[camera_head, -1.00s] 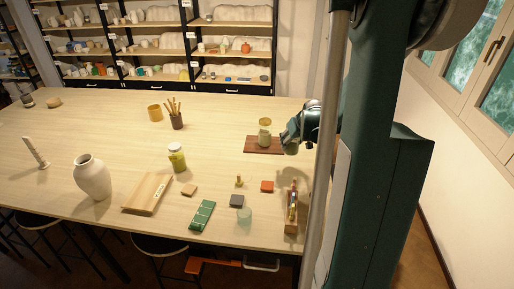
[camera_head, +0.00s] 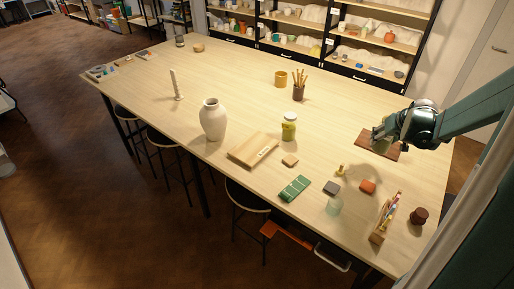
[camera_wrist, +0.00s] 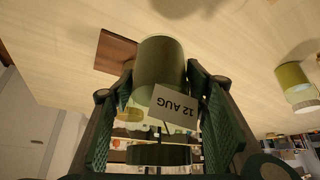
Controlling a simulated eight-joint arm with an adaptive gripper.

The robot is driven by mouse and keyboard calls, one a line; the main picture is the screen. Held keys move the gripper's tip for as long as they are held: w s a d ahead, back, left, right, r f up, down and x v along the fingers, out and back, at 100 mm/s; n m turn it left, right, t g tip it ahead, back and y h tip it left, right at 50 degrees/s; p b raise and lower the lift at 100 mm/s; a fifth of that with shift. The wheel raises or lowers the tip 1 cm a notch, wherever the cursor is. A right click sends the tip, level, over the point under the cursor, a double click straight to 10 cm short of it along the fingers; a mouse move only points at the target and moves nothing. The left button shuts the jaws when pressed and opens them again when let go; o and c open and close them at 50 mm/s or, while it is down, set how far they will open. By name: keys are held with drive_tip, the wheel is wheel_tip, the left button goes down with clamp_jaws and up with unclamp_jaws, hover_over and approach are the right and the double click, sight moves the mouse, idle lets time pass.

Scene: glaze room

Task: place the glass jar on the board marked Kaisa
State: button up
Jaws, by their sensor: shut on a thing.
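My gripper (camera_head: 380,134) is over the dark red-brown board (camera_head: 374,146) at the table's right. In the wrist view its fingers (camera_wrist: 160,115) are shut around an olive-green glass jar (camera_wrist: 160,62) with a "12 AUG" tag (camera_wrist: 174,106). In the head view the gripper mostly hides this jar, and I cannot tell whether it touches the board. A second, yellow-green jar with a pale lid (camera_head: 289,126) stands mid-table; it also shows in the wrist view (camera_wrist: 293,82). A light wooden board (camera_head: 252,149) carries a small label, too small to read.
A white vase (camera_head: 213,119) stands left of the light board. A pencil cup (camera_head: 299,92) stands behind.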

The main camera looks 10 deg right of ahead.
drive_tip(key=w+a+n+y, duration=0.1)
drive_tip(key=w+a+n, duration=0.1)
drive_tip(key=w+a, duration=0.7)
wheel_tip(320, 180, up, 2)
drive_tip(key=n+y+b, duration=0.2)
drive_tip(key=n+y, duration=0.1)
drive_tip(key=n, duration=0.2)
hover_over(254, 146)
drive_tip(key=shift+s+r, duration=0.15)
wheel_tip(254, 146, down, 6)
drive_tip(key=shift+f, duration=0.2)
drive_tip(key=shift+f, duration=1.8)
drive_tip(key=shift+f, duration=0.1)
